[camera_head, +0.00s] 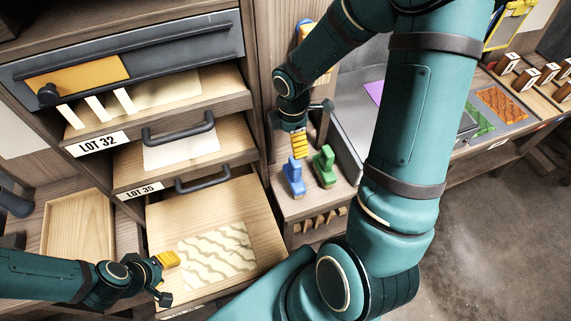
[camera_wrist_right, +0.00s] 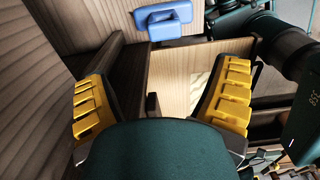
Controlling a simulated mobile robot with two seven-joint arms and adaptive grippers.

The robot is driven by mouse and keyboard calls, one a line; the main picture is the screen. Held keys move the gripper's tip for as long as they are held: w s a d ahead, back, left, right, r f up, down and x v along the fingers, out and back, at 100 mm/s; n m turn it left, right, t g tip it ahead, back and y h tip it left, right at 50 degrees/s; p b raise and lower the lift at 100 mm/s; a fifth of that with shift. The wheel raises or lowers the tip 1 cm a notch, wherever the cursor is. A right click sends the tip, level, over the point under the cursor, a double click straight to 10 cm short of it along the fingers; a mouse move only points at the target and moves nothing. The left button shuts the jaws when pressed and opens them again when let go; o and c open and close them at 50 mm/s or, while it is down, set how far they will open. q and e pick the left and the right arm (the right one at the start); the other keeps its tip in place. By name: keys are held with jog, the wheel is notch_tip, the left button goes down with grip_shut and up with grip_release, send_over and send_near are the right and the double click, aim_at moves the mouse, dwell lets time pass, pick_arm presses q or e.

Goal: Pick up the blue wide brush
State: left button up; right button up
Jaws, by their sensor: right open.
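The blue wide brush (camera_head: 294,181) stands on a small wooden shelf, to the left of a green brush (camera_head: 324,167) of similar shape. My right gripper (camera_head: 299,142) is just above and behind the blue brush, its yellow finger pad close to the brush's top in the head view. In the right wrist view a blue brush (camera_wrist_right: 165,18) is at the top, beyond the widely spread yellow fingers of the right gripper (camera_wrist_right: 160,88), with nothing between them. My left gripper (camera_head: 166,279) is open and empty over the lower drawer's left front.
Open drawers marked LOT 32 (camera_head: 102,143) and LOT 35 (camera_head: 142,188) are on the left. A wavy cream panel (camera_head: 218,252) lies in the lowest drawer. Patterned tiles (camera_head: 501,103) lie on the right bench. A wooden cabinet side stands left of the right gripper.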

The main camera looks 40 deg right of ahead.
aim_at(293, 161)
pick_arm(q)
jog(key=shift+s+f+b, duration=0.15)
jog(key=shift+f+b, duration=0.5)
jog(key=shift+f, duration=0.15)
pick_arm(e)
jog(key=f, duration=0.8)
jog(key=shift+s, duration=0.25)
jog(key=shift+s+f, duration=0.1)
jog(key=shift+f, duration=0.3)
pick_arm(q)
jog(key=shift+f+b, duration=0.4)
jog(key=shift+f, duration=0.05)
pick_arm(e)
jog(key=f, duration=0.4)
jog(key=shift+s+d+f, duration=0.15)
jog(key=shift+d+f, duration=0.1)
jog(key=shift+d, duration=0.05)
jog(key=c, duration=1.4)
pick_arm(q)
jog(key=shift+d+r, duration=0.1)
pick_arm(e)
jog(key=shift+r, duration=0.15)
